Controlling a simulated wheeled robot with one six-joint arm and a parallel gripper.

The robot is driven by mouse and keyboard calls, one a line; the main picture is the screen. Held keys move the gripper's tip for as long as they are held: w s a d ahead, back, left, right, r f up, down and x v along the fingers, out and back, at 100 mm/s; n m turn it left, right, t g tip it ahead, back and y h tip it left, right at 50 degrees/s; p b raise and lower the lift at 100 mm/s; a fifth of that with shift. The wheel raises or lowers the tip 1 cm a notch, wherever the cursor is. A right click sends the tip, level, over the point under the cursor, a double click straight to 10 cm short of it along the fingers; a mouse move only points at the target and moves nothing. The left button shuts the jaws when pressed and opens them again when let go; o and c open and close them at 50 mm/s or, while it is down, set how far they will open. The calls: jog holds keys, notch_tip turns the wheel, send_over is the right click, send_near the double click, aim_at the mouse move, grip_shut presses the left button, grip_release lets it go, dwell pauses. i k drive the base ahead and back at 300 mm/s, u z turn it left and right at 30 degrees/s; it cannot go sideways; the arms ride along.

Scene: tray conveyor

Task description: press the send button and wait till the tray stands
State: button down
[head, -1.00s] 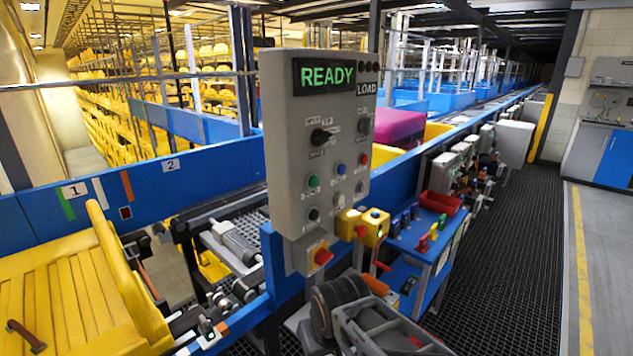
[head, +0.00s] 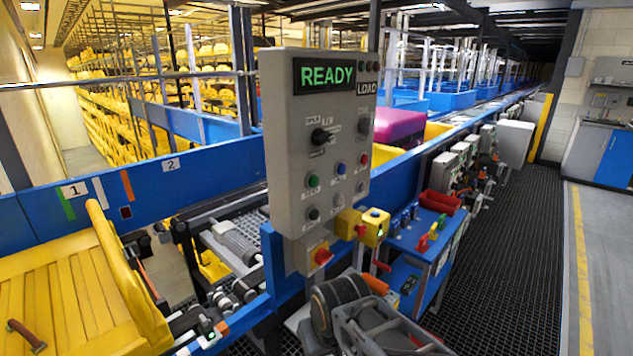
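A grey control panel (head: 288,160) stands upright in the middle, its display (head: 325,75) reading READY in green. It bears a black selector knob (head: 320,136), a green button (head: 313,181), a blue button (head: 341,169) and a red button (head: 363,159). Their labels are too small to read, so I cannot tell which is send. A yellow slatted tray (head: 60,290) with a brown handle lies at the lower left by the marker 1. What looks like my gripper (head: 385,330), grey behind a dark cylinder, is low at the bottom edge, below the panel and apart from its buttons. Its fingertips are unclear.
A red and yellow switch (head: 322,256) sits under the panel, with yellow button boxes (head: 375,225) beside it. A blue rail (head: 200,180) runs behind. A blue cart (head: 425,240) with a red bin stands right. The dark grating floor (head: 525,260) is clear.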

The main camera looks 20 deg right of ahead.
aim_at(314, 181)
jog(key=k, duration=1)
jog(key=u, duration=1.5)
jog(key=i, duration=1.65)
jog(key=z, duration=2.25)
